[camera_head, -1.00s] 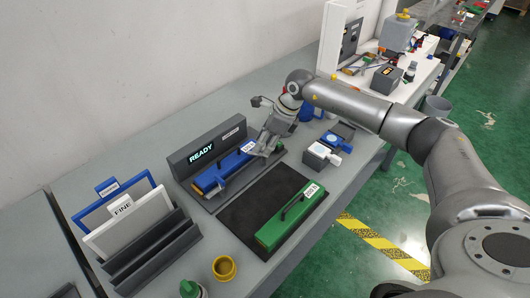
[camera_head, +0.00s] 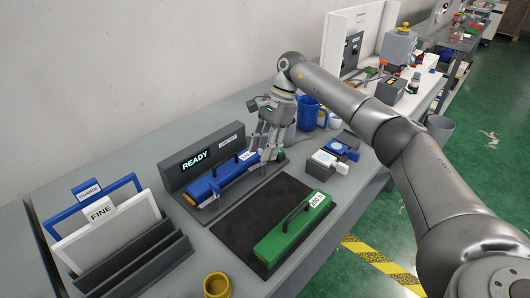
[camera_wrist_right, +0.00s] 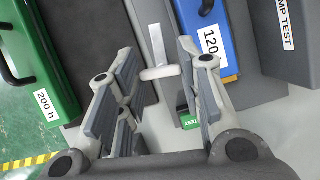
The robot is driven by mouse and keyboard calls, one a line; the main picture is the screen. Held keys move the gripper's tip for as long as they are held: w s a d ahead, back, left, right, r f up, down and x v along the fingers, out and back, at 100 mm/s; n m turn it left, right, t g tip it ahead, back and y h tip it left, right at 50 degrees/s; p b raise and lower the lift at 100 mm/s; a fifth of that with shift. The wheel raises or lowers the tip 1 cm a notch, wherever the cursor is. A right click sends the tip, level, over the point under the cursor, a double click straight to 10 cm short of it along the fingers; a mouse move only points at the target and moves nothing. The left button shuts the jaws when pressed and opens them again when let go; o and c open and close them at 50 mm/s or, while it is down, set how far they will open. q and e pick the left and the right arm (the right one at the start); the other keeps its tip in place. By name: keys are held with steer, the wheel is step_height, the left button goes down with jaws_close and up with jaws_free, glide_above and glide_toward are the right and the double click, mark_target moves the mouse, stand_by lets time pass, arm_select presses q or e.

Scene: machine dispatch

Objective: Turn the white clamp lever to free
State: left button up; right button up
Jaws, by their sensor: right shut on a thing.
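The white clamp lever (camera_wrist_right: 160,72) shows in the right wrist view as a pale crossbar on a flat metal strip, between my fingers. My right gripper (camera_wrist_right: 158,80) is shut on it. In the head view my right gripper (camera_head: 267,153) points down at the right end of the test station (camera_head: 190,165), beside the blue case (camera_head: 220,181) labelled 120. The fingers hide the lever there. The station's screen reads READY. A green TEST label (camera_wrist_right: 189,118) shows near the right finger in the wrist view. My left gripper is not in view.
A green case (camera_head: 290,232) labelled 200 h lies on the dark mat (camera_head: 238,232). White and blue latch blocks (camera_head: 323,159) and a blue mug (camera_head: 308,112) stand to the right. Framed FINE and COARSE panels (camera_head: 100,228) stand in a rack at left. A yellow cup (camera_head: 217,286) is in front.

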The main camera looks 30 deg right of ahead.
steer(key=shift+n, duration=0.7)
steer(key=shift+g+b, duration=0.3)
steer(key=shift+b, duration=0.05)
steer(key=o, duration=1)
steer(key=v, duration=1.2)
steer(key=shift+a, duration=0.1)
